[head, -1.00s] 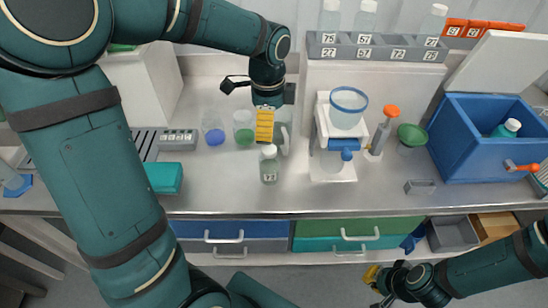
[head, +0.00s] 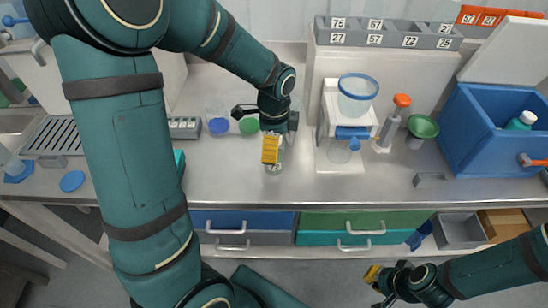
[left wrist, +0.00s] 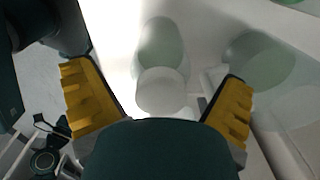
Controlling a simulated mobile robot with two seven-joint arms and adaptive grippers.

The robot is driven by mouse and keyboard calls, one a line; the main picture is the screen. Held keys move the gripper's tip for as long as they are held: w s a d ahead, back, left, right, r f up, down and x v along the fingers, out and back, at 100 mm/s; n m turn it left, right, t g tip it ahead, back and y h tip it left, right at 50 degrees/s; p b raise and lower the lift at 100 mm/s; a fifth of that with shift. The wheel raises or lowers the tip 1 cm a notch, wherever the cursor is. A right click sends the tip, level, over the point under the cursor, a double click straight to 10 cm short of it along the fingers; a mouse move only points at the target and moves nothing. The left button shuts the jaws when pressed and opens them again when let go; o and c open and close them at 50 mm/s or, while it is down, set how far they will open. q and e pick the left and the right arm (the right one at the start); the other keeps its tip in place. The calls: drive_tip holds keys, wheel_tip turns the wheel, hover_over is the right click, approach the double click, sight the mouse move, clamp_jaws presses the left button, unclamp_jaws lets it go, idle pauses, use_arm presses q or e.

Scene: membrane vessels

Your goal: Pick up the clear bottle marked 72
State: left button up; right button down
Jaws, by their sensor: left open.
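A small clear bottle with a number label (head: 274,169) stands on the bench, mostly hidden behind my left gripper (head: 270,150). I cannot read its number for sure. In the left wrist view its white cap (left wrist: 160,92) sits between the two yellow fingers of my left gripper (left wrist: 160,105), with a pale green round shape beyond it. The fingers are apart, with gaps to the cap on both sides. My right gripper (head: 376,279) is low at the bottom right, in front of the bench and away from the bottle; its jaw opening is not clear.
Left of the bottle are vessels with a blue disc (head: 218,126) and a green disc (head: 248,126). On the right stand a white filter stand (head: 335,157), an orange-topped tool (head: 391,125), a green funnel (head: 423,127) and a blue bin (head: 485,150). A numbered rack (head: 335,39) is behind.

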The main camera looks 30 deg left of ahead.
use_arm(q)
wheel_tip(320, 180, down, 2)
drive_tip(key=c, duration=1.5)
drive_tip(key=shift+o, duration=0.2)
